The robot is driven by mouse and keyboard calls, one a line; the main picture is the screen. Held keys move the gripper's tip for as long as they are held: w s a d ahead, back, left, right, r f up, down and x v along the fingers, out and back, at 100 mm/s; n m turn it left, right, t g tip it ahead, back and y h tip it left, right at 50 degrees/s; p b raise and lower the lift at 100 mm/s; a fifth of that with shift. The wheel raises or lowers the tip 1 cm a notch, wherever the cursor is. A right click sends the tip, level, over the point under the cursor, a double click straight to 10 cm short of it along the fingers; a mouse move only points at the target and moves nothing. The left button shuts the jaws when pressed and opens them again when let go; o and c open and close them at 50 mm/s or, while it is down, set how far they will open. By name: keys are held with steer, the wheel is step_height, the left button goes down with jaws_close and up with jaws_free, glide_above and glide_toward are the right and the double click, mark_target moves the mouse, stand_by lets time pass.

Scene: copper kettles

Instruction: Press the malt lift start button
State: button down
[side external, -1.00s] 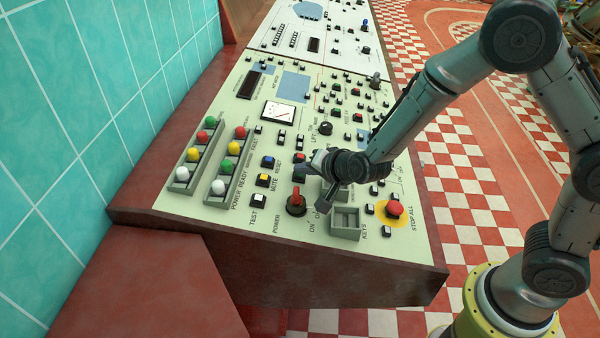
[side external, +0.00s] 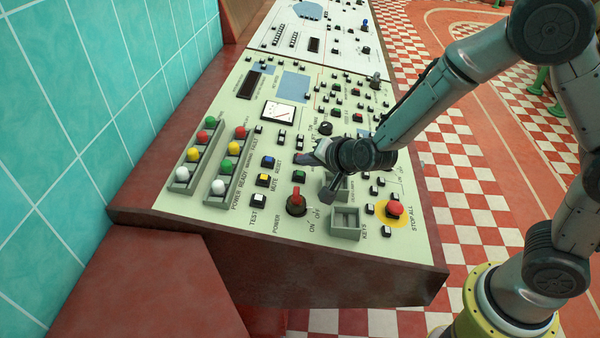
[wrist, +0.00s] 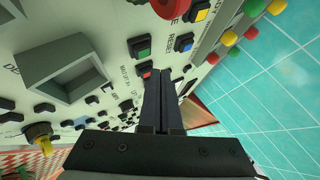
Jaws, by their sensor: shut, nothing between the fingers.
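A green button (side external: 299,176) in a black housing sits on the cream panel, and it also shows in the wrist view (wrist: 143,47). Lettering beside it in the wrist view seems to read "MALT LIFT", though it is small and partly hidden. A red button (wrist: 145,73) is beside the green one, right by my fingers. My gripper (wrist: 161,76) is shut and empty, its tips over the panel near these two buttons. In the side view my gripper (side external: 313,158) is just above and right of the green button. Contact with the panel cannot be told.
A red power switch (side external: 296,201) stands up in front of the green button. A grey key tray (side external: 345,222) and a red stop button (side external: 394,209) on yellow are to the right. Yellow (side external: 263,180) and blue (side external: 268,162) buttons and raised lamp strips lie left.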

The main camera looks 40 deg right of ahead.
steer(key=shift+s+d+r, duration=0.15)
steer(key=shift+r, duration=0.8)
steer(key=shift+s+d+r, duration=0.1)
steer(key=shift+d+r, duration=0.05)
steer(key=shift+r, duration=0.8)
